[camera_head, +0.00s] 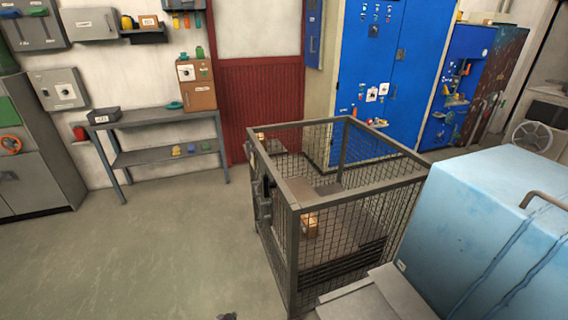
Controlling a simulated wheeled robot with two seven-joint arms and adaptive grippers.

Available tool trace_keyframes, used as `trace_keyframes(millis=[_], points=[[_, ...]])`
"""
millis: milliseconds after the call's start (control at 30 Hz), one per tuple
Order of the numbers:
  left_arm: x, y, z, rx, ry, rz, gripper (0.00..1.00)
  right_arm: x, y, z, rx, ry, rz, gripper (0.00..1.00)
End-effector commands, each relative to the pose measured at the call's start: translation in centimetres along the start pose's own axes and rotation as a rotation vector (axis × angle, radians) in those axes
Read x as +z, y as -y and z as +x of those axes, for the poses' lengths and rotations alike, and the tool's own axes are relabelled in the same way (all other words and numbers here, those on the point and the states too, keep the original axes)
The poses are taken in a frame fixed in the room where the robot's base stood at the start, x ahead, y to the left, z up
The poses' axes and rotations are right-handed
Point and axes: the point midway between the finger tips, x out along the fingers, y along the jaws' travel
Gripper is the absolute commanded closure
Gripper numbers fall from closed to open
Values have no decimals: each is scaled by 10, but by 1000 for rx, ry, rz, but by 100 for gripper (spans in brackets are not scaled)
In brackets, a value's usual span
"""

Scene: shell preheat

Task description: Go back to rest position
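Neither of my grippers can be made out in the head view. A small dark shape (228,316) pokes in at the bottom edge, left of the middle. Too little of it shows to tell what it is. No arm comes in from the left or the right side. What my grippers hold, if anything, is hidden.
A wire-mesh cage (293,240) with an open top stands in the middle, with small boxes inside. A light blue machine (470,215) fills the lower right. A grey bench (160,115) stands against the back wall. Blue cabinets (375,60) are behind. Floor at left is clear.

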Motion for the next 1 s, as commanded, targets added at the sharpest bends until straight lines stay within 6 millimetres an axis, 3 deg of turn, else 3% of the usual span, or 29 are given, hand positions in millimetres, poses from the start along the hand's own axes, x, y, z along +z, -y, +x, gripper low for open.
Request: trace_keyframes(millis=[100, 467, 700, 1000], points=[[50, -10, -3, 7, 65, -59, 100, 0, 0, 0, 0, 0, 0, 38], [184, -50, -27, 25, 241, -198, 100, 0, 0, 0, 0, 0, 0, 38], [267, -88, -58, 41, 349, -270, 100, 0, 0, 0, 0, 0, 0, 38], [356, -148, -109, 77, 467, -326, 100, 0, 0, 0, 0, 0, 0, 38]])
